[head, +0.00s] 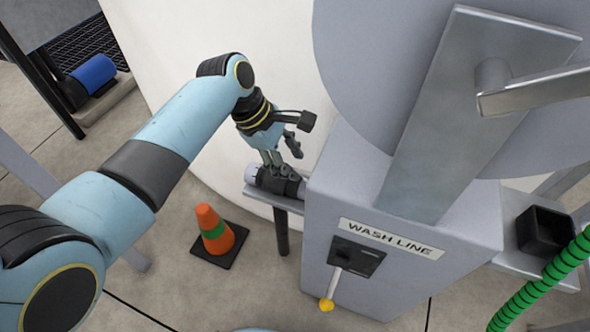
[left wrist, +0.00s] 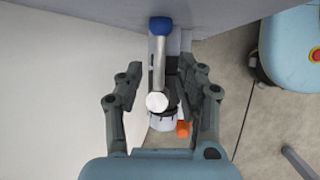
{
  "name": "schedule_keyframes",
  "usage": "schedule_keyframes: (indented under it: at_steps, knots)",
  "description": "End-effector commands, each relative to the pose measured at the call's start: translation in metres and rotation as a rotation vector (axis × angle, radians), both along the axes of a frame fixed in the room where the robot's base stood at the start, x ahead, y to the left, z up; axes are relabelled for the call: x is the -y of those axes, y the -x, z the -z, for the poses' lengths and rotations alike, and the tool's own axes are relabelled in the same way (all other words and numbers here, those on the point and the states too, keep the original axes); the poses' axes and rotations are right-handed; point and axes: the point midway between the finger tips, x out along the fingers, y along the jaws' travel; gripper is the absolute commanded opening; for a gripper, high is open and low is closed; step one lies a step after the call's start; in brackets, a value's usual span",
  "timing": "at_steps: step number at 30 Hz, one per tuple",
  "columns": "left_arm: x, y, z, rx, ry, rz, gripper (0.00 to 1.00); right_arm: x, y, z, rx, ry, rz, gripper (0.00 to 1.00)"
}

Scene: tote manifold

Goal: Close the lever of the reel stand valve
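The reel stand (head: 335,225) is a grey box labelled WASH LINE. A valve body (head: 262,180), pale with dark parts, sits on a bracket at its left side. In the left wrist view, a silver lever (left wrist: 159,70) with a blue knob (left wrist: 161,26) runs from the valve toward the grey stand wall. My left gripper (head: 280,160) is over the valve, fingers pointing down, and hides the lever in the head view. The left wrist view shows its fingers (left wrist: 158,84) apart, one on each side of the lever; contact is unclear. My right gripper is out of view.
A switch panel (head: 357,257) with a yellow-knobbed handle (head: 327,303) is on the stand's front. An orange cone (head: 216,236) stands on the floor at left. A green hose (head: 545,280) hangs at right. A large white tank (head: 190,60) stands behind my left arm.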

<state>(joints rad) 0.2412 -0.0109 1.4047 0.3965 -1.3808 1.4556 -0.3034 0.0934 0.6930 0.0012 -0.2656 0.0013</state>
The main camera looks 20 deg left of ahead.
Motion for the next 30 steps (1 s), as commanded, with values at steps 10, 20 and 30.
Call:
schedule_keyframes:
  at_steps: [10, 20, 30]
  knots:
    - [0.009, -0.005, 0.021, 0.002, -0.001, 0.000, 0.37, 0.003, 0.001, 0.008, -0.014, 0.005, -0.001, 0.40]
    - [0.009, -0.004, 0.021, 0.002, -0.001, 0.000, 0.16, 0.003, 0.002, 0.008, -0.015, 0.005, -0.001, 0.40]
    - [0.009, -0.004, 0.021, 0.001, -0.001, 0.000, 0.00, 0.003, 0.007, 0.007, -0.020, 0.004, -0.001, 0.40]
